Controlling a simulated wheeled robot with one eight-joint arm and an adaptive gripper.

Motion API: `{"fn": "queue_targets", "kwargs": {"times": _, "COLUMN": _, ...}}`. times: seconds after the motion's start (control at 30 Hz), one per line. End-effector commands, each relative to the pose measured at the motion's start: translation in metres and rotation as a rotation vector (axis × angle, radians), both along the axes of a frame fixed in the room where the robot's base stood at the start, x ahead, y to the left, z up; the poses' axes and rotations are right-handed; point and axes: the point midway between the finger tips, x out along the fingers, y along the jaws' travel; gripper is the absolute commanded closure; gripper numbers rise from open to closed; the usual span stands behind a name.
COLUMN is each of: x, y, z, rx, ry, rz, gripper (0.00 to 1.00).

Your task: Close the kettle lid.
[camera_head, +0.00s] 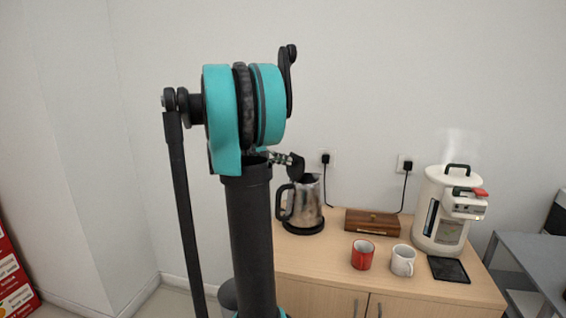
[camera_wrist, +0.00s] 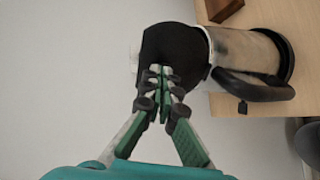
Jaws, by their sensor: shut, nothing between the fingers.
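The kettle (camera_head: 309,203) is a steel jug with a black handle, upright on a dark base at the left end of the wooden counter. Its black lid (camera_head: 297,166) stands raised above the rim. In the wrist view the kettle body (camera_wrist: 244,50) lies sideways at the upper right, and the open lid (camera_wrist: 176,48) faces my gripper. My gripper (camera_wrist: 160,70) is shut and empty, its tips in front of the lid; I cannot tell if they touch it. In the head view my gripper (camera_head: 288,160) shows beside the lid, partly hidden by my arm.
The counter (camera_head: 325,257) also holds a wooden box (camera_head: 372,222), a red mug (camera_head: 362,255), a white mug (camera_head: 403,260), a black pad (camera_head: 448,269) and a white steaming appliance (camera_head: 432,205). Two wall plugs have hanging cords. A grey table (camera_head: 530,262) stands at right.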

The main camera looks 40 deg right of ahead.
Motion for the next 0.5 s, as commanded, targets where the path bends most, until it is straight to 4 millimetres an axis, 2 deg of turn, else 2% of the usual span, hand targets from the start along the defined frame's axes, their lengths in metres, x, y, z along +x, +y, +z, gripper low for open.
{"fn": "queue_targets", "kwargs": {"times": 0.27, "x": -0.003, "y": -0.019, "z": 0.006, "rx": 0.177, "ry": -0.012, "rz": -0.005, "gripper": 1.00}}
{"fn": "queue_targets", "kwargs": {"times": 0.5, "x": -0.004, "y": -0.042, "z": 0.008, "rx": 0.405, "ry": -0.026, "rz": -0.005, "gripper": 1.00}}
